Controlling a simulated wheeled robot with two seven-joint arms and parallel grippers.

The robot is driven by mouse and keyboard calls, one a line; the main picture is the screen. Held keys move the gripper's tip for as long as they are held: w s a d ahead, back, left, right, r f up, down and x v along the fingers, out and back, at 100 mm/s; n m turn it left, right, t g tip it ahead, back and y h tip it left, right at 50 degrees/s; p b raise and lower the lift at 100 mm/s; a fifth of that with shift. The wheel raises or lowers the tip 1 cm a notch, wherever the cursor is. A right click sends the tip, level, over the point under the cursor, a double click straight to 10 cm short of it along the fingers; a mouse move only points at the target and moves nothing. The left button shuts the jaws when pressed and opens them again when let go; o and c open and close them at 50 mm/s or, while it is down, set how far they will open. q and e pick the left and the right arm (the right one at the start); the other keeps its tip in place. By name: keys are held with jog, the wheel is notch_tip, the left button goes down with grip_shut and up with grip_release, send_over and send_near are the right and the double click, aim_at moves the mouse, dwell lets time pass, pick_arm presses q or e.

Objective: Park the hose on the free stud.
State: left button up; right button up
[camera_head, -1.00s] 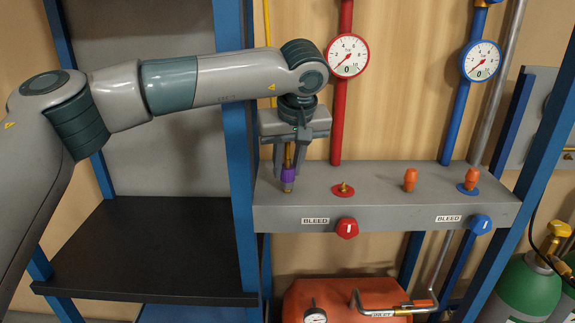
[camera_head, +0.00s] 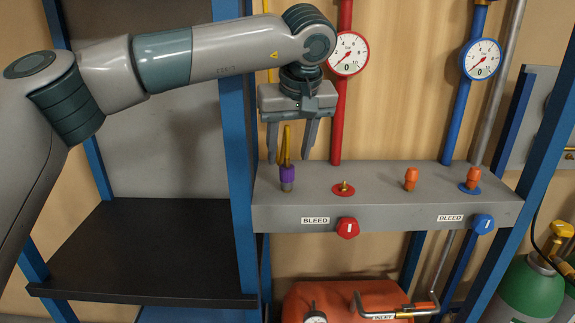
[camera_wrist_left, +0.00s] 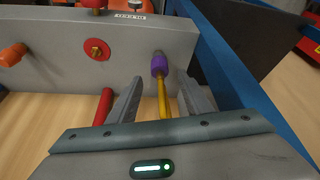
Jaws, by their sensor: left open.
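The hose (camera_head: 285,145) shows as a yellow length with a purple collar (camera_head: 288,173). Its collar end stands upright on a grey fitting at the left end of the grey manifold (camera_head: 380,212). A brass stud (camera_head: 344,188) in a red ring, to the right of the collar, is bare; it also shows in the left wrist view (camera_wrist_left: 96,51). My left gripper (camera_head: 290,152) is open above the collar, its fingers on either side of the yellow part, apart from it. In the left wrist view the purple collar (camera_wrist_left: 159,64) lies beyond the fingertips.
Two orange caps (camera_head: 411,178) (camera_head: 473,178) cover fittings farther right, one in a blue ring. Red (camera_head: 347,229) and blue (camera_head: 484,223) bleed knobs stick out in front. Red and blue gauge pipes rise behind. A blue post (camera_head: 238,150) and black shelf (camera_head: 150,245) lie left.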

pick_arm(q)
jog(key=b+v, duration=0.2)
jog(key=v, duration=1)
jog(key=shift+s, duration=0.15)
pick_arm(e)
jog(key=shift+t, duration=0.7)
jog(key=w, duration=0.1)
jog(key=w+a+f, duration=0.1)
jog(key=w, duration=0.1)
jog(key=w+a, duration=0.1)
jog(key=w, duration=0.1)
jog(key=shift+a+f, duration=0.1)
jog(key=shift+f, duration=0.05)
pick_arm(q)
jog(key=shift+s+r, duration=0.1)
pick_arm(e)
jog(key=shift+s, duration=0.15)
